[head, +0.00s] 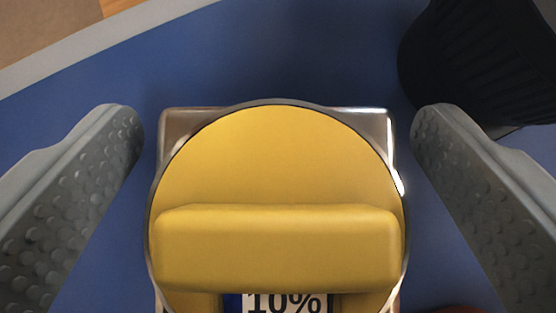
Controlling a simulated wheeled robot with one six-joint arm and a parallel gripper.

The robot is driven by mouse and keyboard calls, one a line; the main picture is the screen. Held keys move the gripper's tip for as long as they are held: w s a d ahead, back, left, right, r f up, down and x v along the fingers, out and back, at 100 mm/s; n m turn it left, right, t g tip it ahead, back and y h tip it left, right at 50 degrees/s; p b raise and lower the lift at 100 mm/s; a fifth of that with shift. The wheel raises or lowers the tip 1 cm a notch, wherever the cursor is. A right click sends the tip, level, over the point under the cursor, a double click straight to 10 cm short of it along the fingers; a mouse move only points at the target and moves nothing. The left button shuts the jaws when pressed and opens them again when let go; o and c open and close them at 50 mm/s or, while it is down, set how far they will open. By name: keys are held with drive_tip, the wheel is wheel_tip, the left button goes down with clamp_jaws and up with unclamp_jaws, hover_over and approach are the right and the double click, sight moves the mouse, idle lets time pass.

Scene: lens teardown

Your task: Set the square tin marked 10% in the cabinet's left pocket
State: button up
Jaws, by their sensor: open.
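The square tin (180,122) is silver with a round yellow lid (275,155) that has a raised yellow bar (278,247) across it. A label reading 10% (285,303) shows at the bottom edge of the head view. The tin stands on a blue surface, seen from above. My gripper (278,125) is open, with one grey dimpled finger on each side of the tin. There is a gap between each finger and the tin. The lower part of the tin is cut off by the picture's edge. The cabinet and its left pocket are not in view.
A black ribbed cylindrical object (480,65) stands at the upper right, close to the right finger. The blue mat (250,50) has a grey border at the upper left, with a brown surface beyond. A bit of something red (447,309) shows at the bottom right.

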drive_tip(key=c, duration=1.2)
